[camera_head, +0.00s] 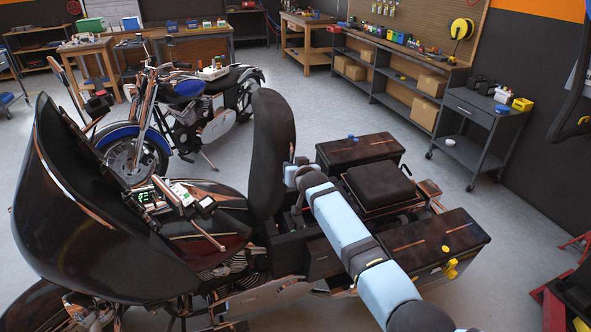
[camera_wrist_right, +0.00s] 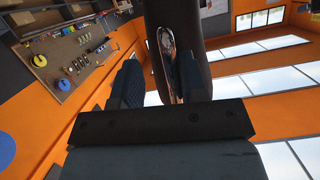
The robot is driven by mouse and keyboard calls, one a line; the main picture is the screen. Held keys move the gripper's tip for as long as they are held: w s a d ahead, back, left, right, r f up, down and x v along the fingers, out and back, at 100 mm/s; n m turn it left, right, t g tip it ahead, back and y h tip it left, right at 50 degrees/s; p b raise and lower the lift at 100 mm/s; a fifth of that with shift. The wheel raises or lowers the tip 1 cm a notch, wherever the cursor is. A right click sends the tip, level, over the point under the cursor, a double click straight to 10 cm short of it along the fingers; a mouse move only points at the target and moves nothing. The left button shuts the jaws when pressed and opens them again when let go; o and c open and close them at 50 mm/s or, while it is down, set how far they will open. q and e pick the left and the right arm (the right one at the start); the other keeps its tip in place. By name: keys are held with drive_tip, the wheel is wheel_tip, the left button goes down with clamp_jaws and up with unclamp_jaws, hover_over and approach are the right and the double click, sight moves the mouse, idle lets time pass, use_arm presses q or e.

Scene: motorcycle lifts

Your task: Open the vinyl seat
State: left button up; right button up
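The black vinyl seat (camera_head: 272,150) of the near motorcycle stands almost upright, raised from the dark seat base (camera_head: 300,238). My right arm comes in from the lower right, and my right gripper (camera_head: 291,172) is at the seat's rear-facing side, low down. In the right wrist view my right gripper (camera_wrist_right: 158,82) has its two fingers apart. The seat (camera_wrist_right: 182,28) rises beyond them, with a shiny metal strip along its edge showing between the fingers. I cannot tell whether a finger touches the seat. My left gripper is not in view.
The near motorcycle has a large dark windshield (camera_head: 80,220) at left and a rear top case (camera_head: 378,185) between two side cases. A blue motorcycle (camera_head: 190,95) stands behind it. A grey cart (camera_head: 475,130) stands at right. Clear floor lies between.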

drive_tip(key=shift+d, duration=0.1)
drive_tip(key=v, duration=1.3)
drive_tip(key=shift+s+r+b, duration=0.2)
drive_tip(key=shift+s+b, duration=0.15)
drive_tip(key=shift+d, duration=0.1)
drive_tip(key=s+d+f+g+h, duration=0.1)
drive_tip(key=s+d+f, duration=0.4)
drive_tip(key=s+f, duration=0.35)
drive_tip(key=s+d+f, duration=0.4)
drive_tip(key=s+f, duration=0.3)
drive_tip(key=f, duration=0.2)
drive_tip(key=s+d+f, duration=0.2)
drive_tip(key=s+d, duration=0.1)
drive_tip(key=s, duration=0.5)
drive_tip(key=s+d+f+g, duration=0.1)
drive_tip(key=s+d+f, duration=0.2)
drive_tip(key=s, duration=0.6)
drive_tip(key=s+d+f+h, duration=0.1)
drive_tip(key=s+d+f, duration=0.2)
drive_tip(key=s, duration=0.6)
drive_tip(key=shift+d+f+g, duration=0.15)
drive_tip(key=shift+d+g, duration=0.15)
drive_tip(key=shift+d, duration=0.05)
